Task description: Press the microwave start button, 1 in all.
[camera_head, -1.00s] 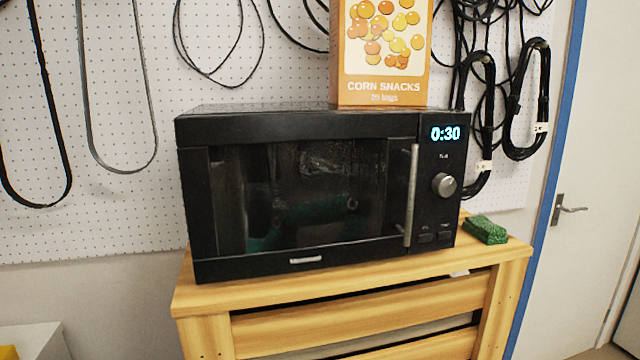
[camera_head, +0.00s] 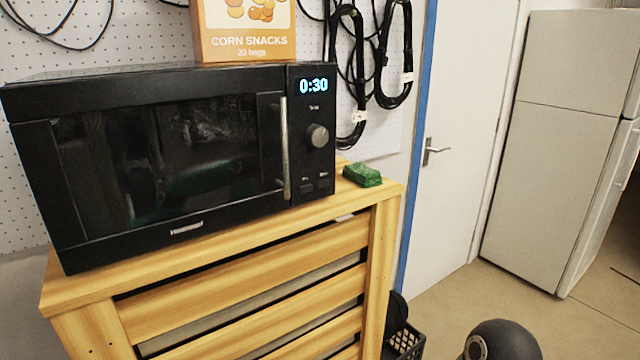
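The black microwave (camera_head: 150,150) stands on a wooden cabinet, its door shut. Its display (camera_head: 314,85) reads 0:30. Neither of my grippers can be made out in the head view. A rounded dark part (camera_head: 502,342) shows at the bottom right edge; it may be a part of my own arm.
A corn snacks box (camera_head: 245,40) stands on the microwave. A green sponge-like block (camera_head: 362,175) lies right of it on the wooden cabinet (camera_head: 250,260). A black crate (camera_head: 405,340) is on the floor. A white fridge (camera_head: 555,150) stands at right; open floor lies before it.

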